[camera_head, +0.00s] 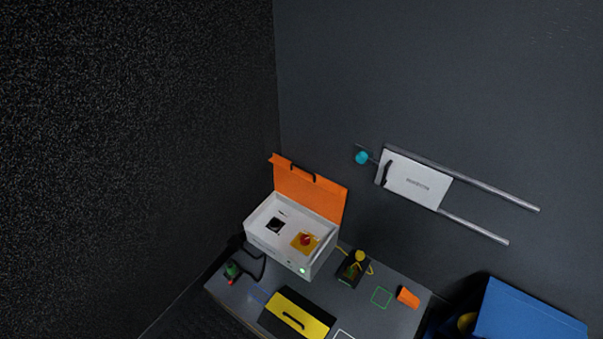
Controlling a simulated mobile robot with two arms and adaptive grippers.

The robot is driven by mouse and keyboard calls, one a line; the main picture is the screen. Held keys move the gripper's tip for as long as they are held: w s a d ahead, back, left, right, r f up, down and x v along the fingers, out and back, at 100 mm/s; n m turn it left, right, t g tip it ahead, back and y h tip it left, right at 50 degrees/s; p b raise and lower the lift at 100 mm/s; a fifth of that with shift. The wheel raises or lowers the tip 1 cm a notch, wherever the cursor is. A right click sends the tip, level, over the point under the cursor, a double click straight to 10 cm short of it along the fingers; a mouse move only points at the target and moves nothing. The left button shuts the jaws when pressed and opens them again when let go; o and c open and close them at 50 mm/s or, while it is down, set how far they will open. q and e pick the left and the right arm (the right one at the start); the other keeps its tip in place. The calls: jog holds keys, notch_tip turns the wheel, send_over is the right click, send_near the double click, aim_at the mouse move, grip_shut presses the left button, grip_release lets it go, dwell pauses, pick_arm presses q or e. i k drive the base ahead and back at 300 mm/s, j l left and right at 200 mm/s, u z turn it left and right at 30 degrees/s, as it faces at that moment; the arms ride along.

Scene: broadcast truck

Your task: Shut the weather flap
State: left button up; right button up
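A white box (279,246) stands on the grey table with its orange flap (308,192) raised open at the back. The flap has a dark handle on its upper edge. Inside the box are a red knob on a yellow plate (305,241) and a small black square. A green light (302,270) glows on the box's front. No label marks any part as the weather flap; the orange flap looks the likeliest. Neither of my grippers is in view.
A white panel (416,182) with a black handle sits between two wall rails. The grey table (376,320) also holds a yellow-and-black panel (299,317), a black block with a yellow knob (354,265), an orange piece (407,297) and a green-tipped device (232,270). A blue case (525,313) is at right.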

aim_at(304, 190)
jog(key=i+j, duration=0.2)
jog(key=j, duration=0.2)
jog(key=i+j+z, duration=0.1)
jog(key=j+z, duration=0.15)
jog(key=z, duration=0.15)
jog(key=j+z, duration=0.25)
jog(key=z, duration=0.15)
jog(key=i, duration=0.05)
